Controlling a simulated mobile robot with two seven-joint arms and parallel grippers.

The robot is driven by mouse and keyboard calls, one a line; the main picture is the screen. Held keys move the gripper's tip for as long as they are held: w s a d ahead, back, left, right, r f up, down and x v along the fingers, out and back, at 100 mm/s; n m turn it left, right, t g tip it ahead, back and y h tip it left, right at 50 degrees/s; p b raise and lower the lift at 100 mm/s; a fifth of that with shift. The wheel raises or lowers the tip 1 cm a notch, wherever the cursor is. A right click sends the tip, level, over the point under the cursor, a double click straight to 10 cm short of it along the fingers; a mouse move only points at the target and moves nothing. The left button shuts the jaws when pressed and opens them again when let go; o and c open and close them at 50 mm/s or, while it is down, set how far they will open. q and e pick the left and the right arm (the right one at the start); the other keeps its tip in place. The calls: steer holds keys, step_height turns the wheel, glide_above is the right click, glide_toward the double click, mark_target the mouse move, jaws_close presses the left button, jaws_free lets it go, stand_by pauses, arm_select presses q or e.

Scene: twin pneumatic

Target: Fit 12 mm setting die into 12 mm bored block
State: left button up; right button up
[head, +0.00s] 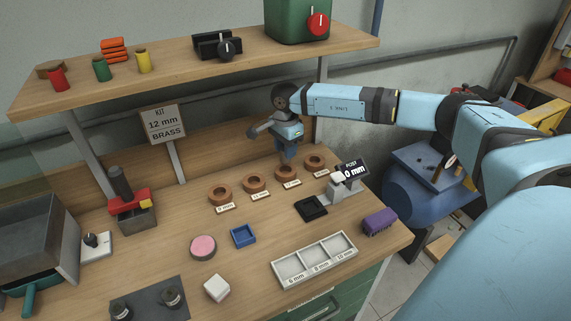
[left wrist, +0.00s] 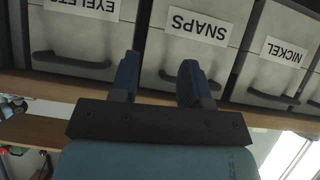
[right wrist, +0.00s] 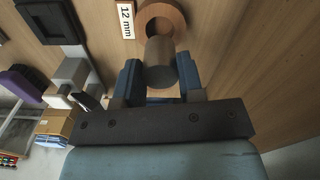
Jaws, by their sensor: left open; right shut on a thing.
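The setting die (right wrist: 160,62) is a plain grey cylinder in the right wrist view. My right gripper (right wrist: 160,80) is shut on it. The 12 mm bored block (right wrist: 160,18) is a brown ring beside a "12 mm" label, and the die's end overlaps its edge there. In the head view I take this block (head: 287,171) as third from the left in the row; my right gripper (head: 288,155) is just above it. I cannot tell whether die and block touch. My left gripper (left wrist: 156,80) is open and empty, away from the head view.
Other bored blocks stand on both sides, one (head: 255,184) to the left and one (head: 316,161) to the right. The grey post (head: 343,192) and black pad (head: 311,208) are nearby. Labelled drawers (left wrist: 190,50) face my left gripper. A shelf (head: 190,65) hangs behind.

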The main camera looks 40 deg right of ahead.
mark_target(286, 163)
steer(key=shift+f, duration=2.8)
steer(key=shift+f, duration=0.1)
steer(key=o, duration=1.1)
step_height(286, 163, up, 12)
steer(key=shift+r, duration=0.15)
